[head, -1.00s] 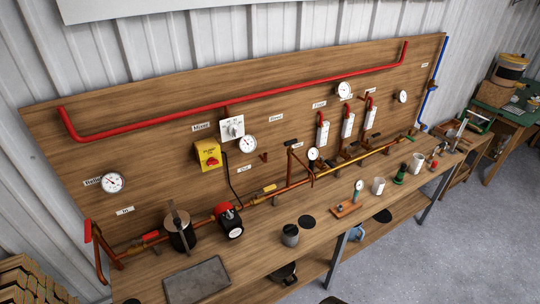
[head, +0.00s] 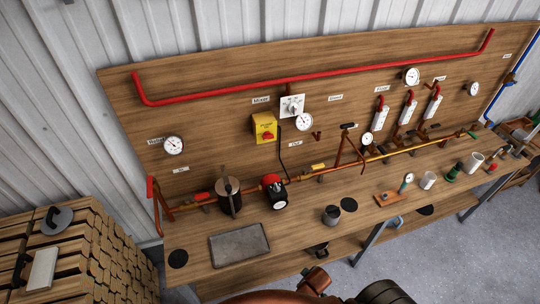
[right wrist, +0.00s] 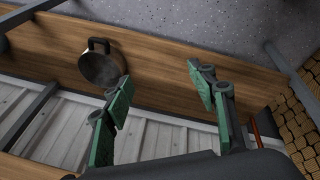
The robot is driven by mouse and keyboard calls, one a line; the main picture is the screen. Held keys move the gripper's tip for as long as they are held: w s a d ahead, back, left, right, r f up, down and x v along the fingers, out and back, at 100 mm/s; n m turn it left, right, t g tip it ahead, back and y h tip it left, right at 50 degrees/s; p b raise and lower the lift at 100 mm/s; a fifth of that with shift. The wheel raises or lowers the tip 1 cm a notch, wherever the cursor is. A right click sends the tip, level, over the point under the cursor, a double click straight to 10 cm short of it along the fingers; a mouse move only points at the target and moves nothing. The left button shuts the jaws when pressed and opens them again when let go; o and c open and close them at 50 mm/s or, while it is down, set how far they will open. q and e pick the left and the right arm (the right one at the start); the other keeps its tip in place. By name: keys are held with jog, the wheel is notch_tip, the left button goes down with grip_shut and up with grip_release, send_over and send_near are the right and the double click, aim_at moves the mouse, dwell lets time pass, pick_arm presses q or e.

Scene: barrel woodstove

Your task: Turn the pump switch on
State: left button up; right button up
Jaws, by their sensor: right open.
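The switch is not seen in that view. My left gripper is not in view.
The wooden bench (head: 300,232) holds a grey slab (head: 239,243), a dark cup (head: 331,215) and a black canister (head: 229,196). Stacked firewood (head: 85,250) stands at the left. Grey floor is open at the right.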

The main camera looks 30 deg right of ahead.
jog(key=w+d+r+t+h+p, duration=0.15)
jog(key=w+r, duration=0.25)
jog(key=r, duration=0.9)
jog(key=n+t+h+p, duration=0.25)
jog(key=n+t, duration=1.05)
jog(key=n, duration=1.7)
send_near(269, 138)
jog(key=w+d+y, duration=0.1)
jog(key=w, duration=0.1)
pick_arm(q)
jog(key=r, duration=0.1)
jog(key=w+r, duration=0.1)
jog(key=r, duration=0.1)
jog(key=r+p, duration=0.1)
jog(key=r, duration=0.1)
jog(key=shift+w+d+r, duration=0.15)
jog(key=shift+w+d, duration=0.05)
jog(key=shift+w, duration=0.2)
pick_arm(e)
jog(key=x, duration=0.6)
jog(key=shift+w+d+r, duration=0.1)
jog(key=shift+w+r, duration=0.05)
jog(key=shift+c, duration=0.2)
jog(key=c, duration=1.1)
